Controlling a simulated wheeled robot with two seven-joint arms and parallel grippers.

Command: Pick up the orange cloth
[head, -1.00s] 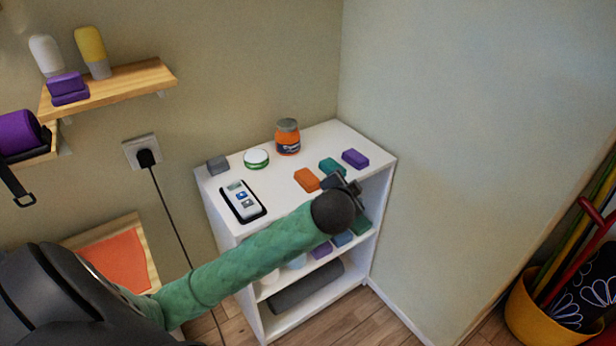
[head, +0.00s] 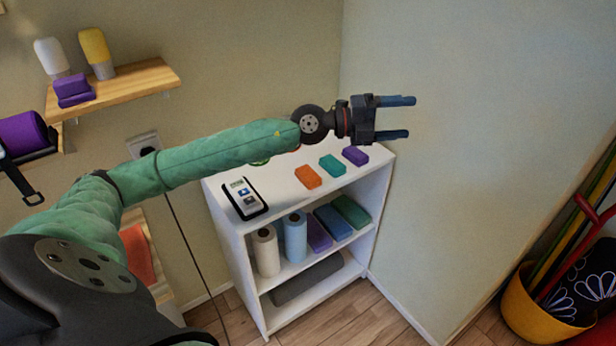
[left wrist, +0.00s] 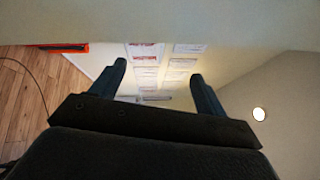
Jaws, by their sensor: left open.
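A small orange block, which looks like the folded orange cloth (head: 308,176), lies on top of the white shelf unit (head: 280,198), near its front edge. A teal block (head: 332,165) and a purple block (head: 355,155) lie in a row to its right. My left gripper (head: 411,117) is open and empty, raised above and to the right of the orange cloth, with its fingers pointing right. The left wrist view shows the two fingers (left wrist: 158,72) apart with nothing between them; the cloth is not recognisable there. My right gripper is not in view.
A white device on a black tray (head: 245,198) lies left of the cloth. My left arm hides the back of the shelf top. Paper rolls (head: 265,251) and folded items stand below. A flat orange sheet (head: 137,255) lies at lower left. The wall rises close on the right.

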